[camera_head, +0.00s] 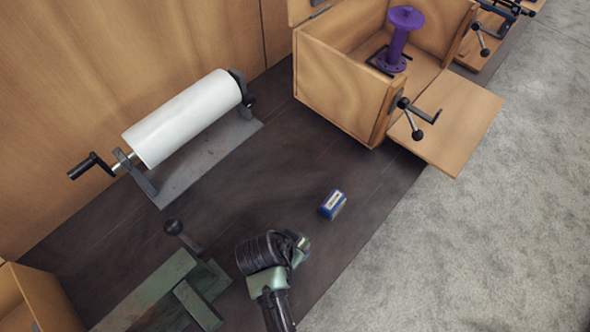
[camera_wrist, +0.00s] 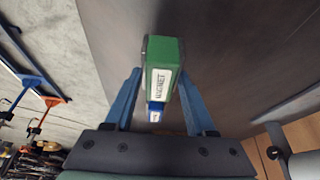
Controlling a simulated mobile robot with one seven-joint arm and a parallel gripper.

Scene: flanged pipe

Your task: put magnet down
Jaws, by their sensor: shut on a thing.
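The magnet is a green block with a white label reading MAGNET (camera_wrist: 163,80). It sits between the two blue fingers of my gripper (camera_wrist: 160,82), which is shut on it. The dark workbench top (camera_wrist: 225,50) shows beyond it. In the head view my gripper (camera_head: 301,245) is above the front part of the bench, and I cannot make out the magnet there. A small blue box with a white label (camera_head: 332,204) lies on the bench, up and right of my gripper. A small blue labelled piece (camera_wrist: 155,112) also shows below the magnet in the wrist view.
A white roll on a crank stand (camera_head: 185,115) is at the back left. An open wooden box (camera_head: 340,85) with a purple flanged pipe (camera_head: 399,40) stands at the top. A green clamp (camera_head: 165,290) is left of my gripper. Bare bench lies around the blue box.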

